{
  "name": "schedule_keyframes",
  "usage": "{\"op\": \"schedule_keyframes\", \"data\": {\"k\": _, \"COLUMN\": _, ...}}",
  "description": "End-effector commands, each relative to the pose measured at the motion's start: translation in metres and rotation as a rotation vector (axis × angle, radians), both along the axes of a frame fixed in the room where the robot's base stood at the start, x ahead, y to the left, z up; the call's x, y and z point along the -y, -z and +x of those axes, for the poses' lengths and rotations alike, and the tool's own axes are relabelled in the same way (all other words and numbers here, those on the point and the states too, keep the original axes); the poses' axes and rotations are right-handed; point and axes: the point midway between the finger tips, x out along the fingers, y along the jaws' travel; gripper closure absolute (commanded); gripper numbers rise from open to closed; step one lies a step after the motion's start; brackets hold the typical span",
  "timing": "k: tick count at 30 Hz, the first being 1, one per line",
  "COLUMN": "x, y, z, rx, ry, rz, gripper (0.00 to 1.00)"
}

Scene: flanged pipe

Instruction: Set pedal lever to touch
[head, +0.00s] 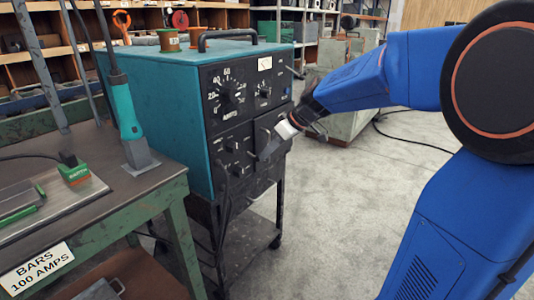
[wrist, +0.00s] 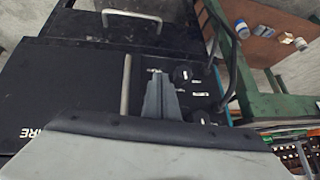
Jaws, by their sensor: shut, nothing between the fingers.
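The teal welding machine (head: 150,90) stands on a cart, its black control panel (head: 232,115) facing my arm. The panel carries an amps dial (head: 228,93), a smaller knob (head: 264,91) and small knobs lower down (head: 232,145). I cannot tell which control is the pedal lever, as the small labels are unreadable. My gripper (head: 265,154) is shut and empty at the lower right of the panel. In the wrist view, its grey fingers (wrist: 157,76) lie between a pale bar (wrist: 126,85) and two black knobs, one upper (wrist: 182,74) and one lower (wrist: 200,118). Contact cannot be told.
Cables hang beside the cart (head: 245,240). Concrete floor (head: 335,210) is open to the right.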

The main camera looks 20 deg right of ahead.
Motion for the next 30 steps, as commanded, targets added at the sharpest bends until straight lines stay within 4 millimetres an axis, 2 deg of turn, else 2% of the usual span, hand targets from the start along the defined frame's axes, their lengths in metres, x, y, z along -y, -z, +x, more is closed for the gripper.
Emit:
{"op": "schedule_keyframes", "data": {"k": 10, "x": 0.0, "y": -0.013, "z": 0.0, "rx": 0.0, "ry": -0.001, "rz": 0.0, "gripper": 1.0}}
{"op": "schedule_keyframes", "data": {"k": 22, "x": 0.001, "y": -0.016, "z": -0.001, "rx": 0.0, "ry": 0.0, "rz": 0.0, "gripper": 1.0}}
{"op": "schedule_keyframes", "data": {"k": 26, "x": 0.007, "y": -0.025, "z": -0.005, "rx": 0.003, "ry": 0.002, "rz": -0.001, "gripper": 1.0}}
{"op": "schedule_keyframes", "data": {"k": 30, "x": 0.018, "y": -0.043, "z": -0.013, "rx": 0.002, "ry": 0.003, "rz": 0.0, "gripper": 1.0}}
